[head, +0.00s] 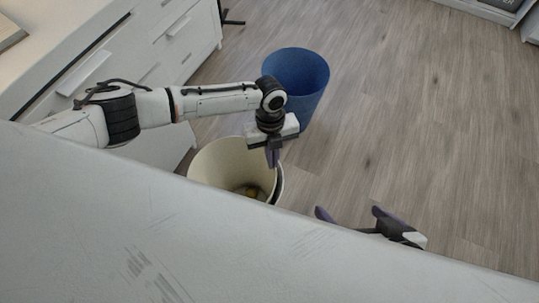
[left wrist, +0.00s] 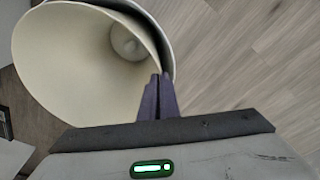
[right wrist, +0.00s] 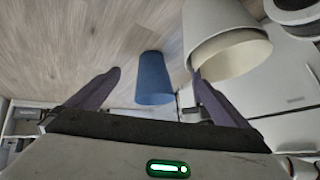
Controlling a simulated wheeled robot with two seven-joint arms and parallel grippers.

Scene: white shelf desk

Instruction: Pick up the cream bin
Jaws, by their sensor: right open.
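The cream bin (head: 225,158) is a round, open-topped bin beside the white drawers, with something small and yellowish at its bottom. Its near side is hidden in the head view. It also shows in the left wrist view (left wrist: 75,60) and right wrist view (right wrist: 235,58). My left gripper (head: 273,160) points down at the bin's right rim. Its fingers (left wrist: 159,78) are close together with the bin wall between them. I cannot tell whether the bin is off the floor. My right gripper (head: 348,211) is open and empty, right of the bin and apart from it.
A blue bin (head: 303,85) stands on the wood floor just behind the cream bin; it also shows in the right wrist view (right wrist: 153,80). White drawers (head: 160,45) stand at the left. The floor (head: 430,120) to the right is clear.

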